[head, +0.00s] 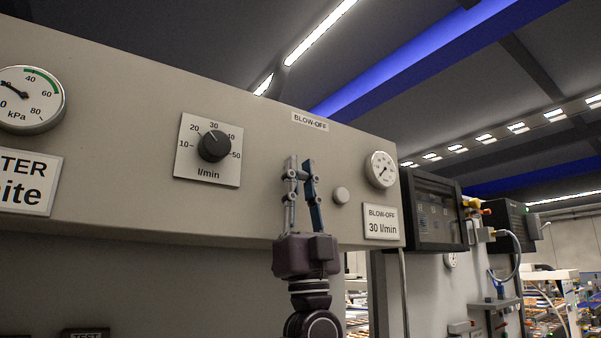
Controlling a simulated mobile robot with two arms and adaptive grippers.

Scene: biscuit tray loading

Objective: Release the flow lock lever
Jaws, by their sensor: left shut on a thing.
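My left gripper (302,172) comes up from below, its fingers pointing upward at the grey panel (110,105), below the BLOW-OFF label (310,122). One finger looks grey and the other dark blue. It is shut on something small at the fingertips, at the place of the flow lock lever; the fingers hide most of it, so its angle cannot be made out. My right gripper is not in view.
A black flow knob (214,146) on an l/min scale points near 30. A pressure gauge (28,99) is far left. A dark control box (436,212) stands beyond.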

